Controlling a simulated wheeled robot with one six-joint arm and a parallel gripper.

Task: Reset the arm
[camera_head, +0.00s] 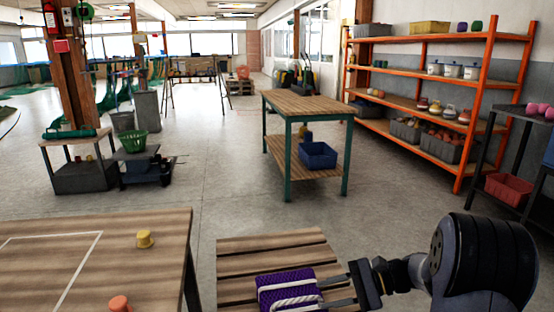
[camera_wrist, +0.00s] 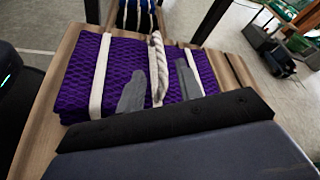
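My gripper (camera_head: 320,296) reaches in from the right over a purple net bundle (camera_head: 272,289). In the wrist view the bundle (camera_wrist: 128,62) has two pale straps and a twisted rope handle (camera_wrist: 156,58). The two grey fingers (camera_wrist: 160,80) stand apart, one on each side of the rope, with visible gaps beside it. The gripper looks open. Whether the fingertips touch the netting cannot be told. The bundle lies on a slatted wooden surface (camera_head: 270,246).
A wooden table (camera_head: 110,245) with a yellow (camera_head: 145,239) and an orange piece (camera_head: 120,304) is at left. A green-legged bench (camera_head: 306,104) with a blue crate (camera_head: 317,155) stands ahead. Orange shelving (camera_head: 478,95) lines the right. Open floor lies between.

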